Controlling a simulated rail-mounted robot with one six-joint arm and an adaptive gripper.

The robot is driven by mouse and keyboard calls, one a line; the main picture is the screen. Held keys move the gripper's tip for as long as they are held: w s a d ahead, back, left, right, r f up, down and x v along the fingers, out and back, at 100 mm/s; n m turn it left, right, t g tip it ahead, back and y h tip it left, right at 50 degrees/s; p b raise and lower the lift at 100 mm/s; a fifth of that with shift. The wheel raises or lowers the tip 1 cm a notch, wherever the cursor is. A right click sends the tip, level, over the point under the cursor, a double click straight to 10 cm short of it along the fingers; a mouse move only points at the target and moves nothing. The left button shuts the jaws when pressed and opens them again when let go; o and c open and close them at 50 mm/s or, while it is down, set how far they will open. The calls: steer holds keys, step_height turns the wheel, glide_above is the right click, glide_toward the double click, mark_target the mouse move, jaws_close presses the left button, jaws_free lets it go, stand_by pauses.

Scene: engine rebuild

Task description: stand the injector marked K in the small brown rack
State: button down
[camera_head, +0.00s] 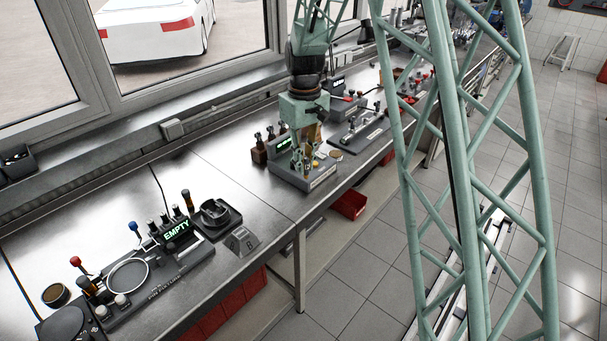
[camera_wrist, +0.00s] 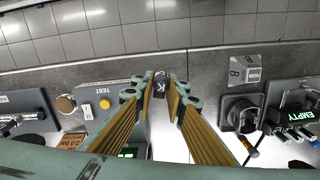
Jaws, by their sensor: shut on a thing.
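My gripper (camera_head: 301,160) hangs over the grey test unit on the bench. In the wrist view, my gripper (camera_wrist: 160,92) has its two yellow-padded fingers closed on the injector marked K (camera_wrist: 160,86), whose dark end with a white K shows between the fingertips. The rest of the injector is hidden, and I cannot tell whether it touches the unit. The small brown rack (camera_head: 259,155) stands on the bench just left of the unit in the head view. Slim dark injectors (camera_head: 258,138) stand at the rack; their marks are too small to read.
The grey test unit (camera_head: 318,178) has a lit green display and a TEST label (camera_wrist: 100,88).

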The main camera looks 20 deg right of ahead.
mark_target(306, 163)
steer(key=shift+s+r+m+b, duration=0.55)
steer(key=shift+r+b, duration=0.2)
steer(key=shift+b, duration=0.4)
steer(key=shift+s+r+m+b, duration=0.4)
steer(key=shift+r+m+b, duration=0.3)
steer(key=shift+b, duration=0.4)
steer(key=s+r+b, duration=0.1)
steer(key=r+m+b, duration=0.1)
steer(key=shift+s+d+r+m+b, duration=0.1)
steer(key=shift+s+r+m+b, duration=0.1)
steer(key=shift+s+m+b, duration=0.15)
steer(key=shift+d, duration=0.1)
